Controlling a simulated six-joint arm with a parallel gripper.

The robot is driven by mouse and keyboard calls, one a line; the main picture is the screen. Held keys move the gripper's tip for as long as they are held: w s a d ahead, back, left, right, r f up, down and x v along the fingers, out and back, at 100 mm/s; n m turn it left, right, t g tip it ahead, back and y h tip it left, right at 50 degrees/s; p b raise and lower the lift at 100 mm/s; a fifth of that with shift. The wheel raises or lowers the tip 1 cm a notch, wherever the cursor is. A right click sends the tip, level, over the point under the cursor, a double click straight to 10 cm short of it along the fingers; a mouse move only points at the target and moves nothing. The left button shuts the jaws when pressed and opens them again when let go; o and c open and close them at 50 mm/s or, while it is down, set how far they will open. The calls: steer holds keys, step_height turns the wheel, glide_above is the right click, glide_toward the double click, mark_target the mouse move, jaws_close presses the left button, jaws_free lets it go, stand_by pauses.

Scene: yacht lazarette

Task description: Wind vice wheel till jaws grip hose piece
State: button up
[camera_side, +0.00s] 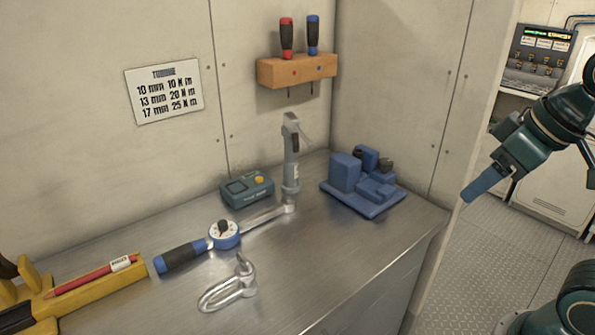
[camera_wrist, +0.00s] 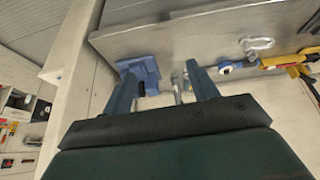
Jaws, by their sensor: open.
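A blue vice (camera_side: 362,205) stands on the far right part of the metal bench, near the wall corner. It has blocky blue jaws and a small dark part at its back right; I cannot make out a wheel for certain. I cannot pick out a hose piece in either view. The vice also shows in the wrist view (camera_wrist: 148,68), partly behind my left finger. My gripper (camera_side: 468,197) is to the right of the vice, beyond the bench edge and apart from it. In the wrist view my gripper (camera_wrist: 161,68) has its two fingers spread, with nothing held.
On the bench (camera_side: 310,270) lie a torque wrench (camera_side: 182,256), a metal shackle (camera_side: 232,287), a teal box (camera_side: 246,190) and a yellow holder (camera_side: 95,300). A grey upright tool (camera_side: 291,165) stands left of the vice. A wooden rack (camera_side: 297,70) holds two screwdrivers above.

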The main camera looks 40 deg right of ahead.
steer(key=w+d+r+n+g, duration=0.15)
steer(key=w+r, duration=0.25)
steer(key=w, duration=0.4)
steer(key=n+g, duration=0.3)
steer(key=g, duration=0.1)
glide_above(386, 160)
step_height(386, 160, down, 5)
steer(key=shift+a+r, duration=0.1)
steer(key=shift+f, duration=0.2)
step_height(386, 160, down, 14)
steer(key=shift+r, duration=0.25)
steer(key=c, duration=1)
